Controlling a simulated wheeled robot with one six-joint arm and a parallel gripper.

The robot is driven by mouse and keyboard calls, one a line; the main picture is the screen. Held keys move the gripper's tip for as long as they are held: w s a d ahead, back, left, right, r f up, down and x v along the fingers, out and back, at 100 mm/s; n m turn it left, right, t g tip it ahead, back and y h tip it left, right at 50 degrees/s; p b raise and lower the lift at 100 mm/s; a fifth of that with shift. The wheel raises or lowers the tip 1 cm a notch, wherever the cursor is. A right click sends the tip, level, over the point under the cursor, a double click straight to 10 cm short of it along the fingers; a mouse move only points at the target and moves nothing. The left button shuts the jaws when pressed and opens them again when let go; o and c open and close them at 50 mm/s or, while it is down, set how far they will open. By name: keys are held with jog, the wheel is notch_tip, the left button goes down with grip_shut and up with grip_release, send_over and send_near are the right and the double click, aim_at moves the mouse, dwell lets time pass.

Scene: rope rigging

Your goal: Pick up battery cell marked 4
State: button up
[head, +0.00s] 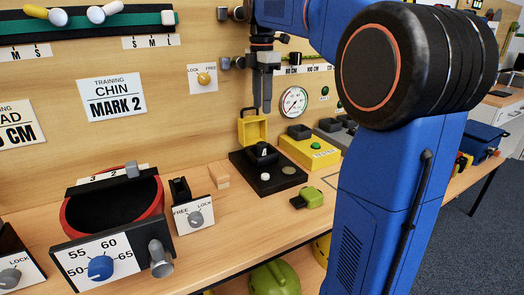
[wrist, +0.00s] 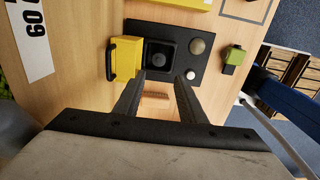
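My gripper (head: 262,110) points down above the plate. Its fingers (wrist: 159,80) are apart, with nothing visible between them.
A white button (head: 265,177) and a round disc (head: 288,170) are on the plate. A yellow box (head: 310,152) stands to its right, a small wooden block (head: 219,176) to its left. A red-rimmed helmet fixture (head: 112,205) is further left. The bench front is mostly clear.

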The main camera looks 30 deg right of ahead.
aim_at(262, 142)
notch_tip(262, 142, down, 13)
jog(key=shift+w, duration=0.15)
dwell(0.5)
jog(key=shift+c, duration=0.3)
jog(key=c, duration=0.8)
